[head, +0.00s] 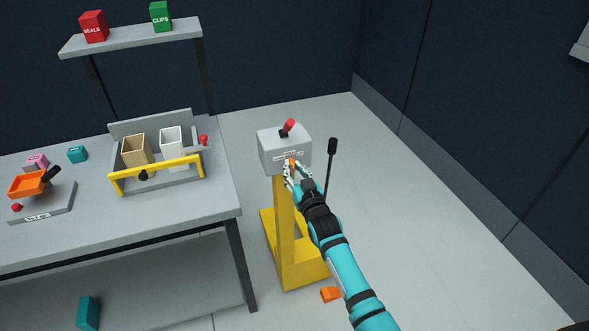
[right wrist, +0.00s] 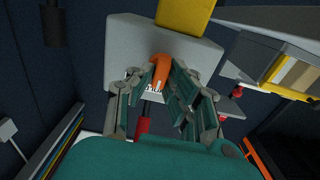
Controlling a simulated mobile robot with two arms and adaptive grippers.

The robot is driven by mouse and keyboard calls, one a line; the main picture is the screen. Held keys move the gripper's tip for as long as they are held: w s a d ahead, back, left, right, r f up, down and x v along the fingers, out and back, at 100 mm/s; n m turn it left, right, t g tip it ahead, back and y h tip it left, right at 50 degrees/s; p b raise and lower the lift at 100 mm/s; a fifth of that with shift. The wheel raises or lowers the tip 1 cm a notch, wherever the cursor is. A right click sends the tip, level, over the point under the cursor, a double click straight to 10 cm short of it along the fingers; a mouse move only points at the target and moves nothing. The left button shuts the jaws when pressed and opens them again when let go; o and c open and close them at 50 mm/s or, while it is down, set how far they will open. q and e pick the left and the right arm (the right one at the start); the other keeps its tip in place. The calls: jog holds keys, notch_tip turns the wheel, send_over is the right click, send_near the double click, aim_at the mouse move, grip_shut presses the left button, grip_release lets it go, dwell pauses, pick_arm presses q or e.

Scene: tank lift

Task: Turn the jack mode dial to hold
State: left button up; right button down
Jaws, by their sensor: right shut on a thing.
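The jack is a grey box (head: 272,155) on a yellow post (head: 286,225), with a red-tipped lever on top (head: 288,127). In the right wrist view, the orange dial (right wrist: 160,70) shows between the fingers of my right gripper (right wrist: 155,82). The label lettering is partly hidden and too small to read. My left gripper is out of view.
A black-knobbed lever (head: 332,147) stands right of the jack. An orange block (head: 330,294) lies on the floor by its yellow base. Left is a grey workbench (head: 150,220) with a yellow-barred fixture (head: 157,172) and small boxes. The floor right of the jack is clear.

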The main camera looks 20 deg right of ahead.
jog(key=shift+w+r, duration=0.1)
jog(key=shift+r, duration=0.3)
jog(key=c, duration=1.4)
grip_release()
jog(key=shift+c, duration=0.2)
jog(key=shift+o, duration=0.6)
jog(key=shift+w+f, duration=0.1)
jog(key=shift+f, duration=0.15)
jog(key=shift+f, duration=0.1)
jog(key=s, duration=1.2)
jog(key=shift+d, duration=0.15)
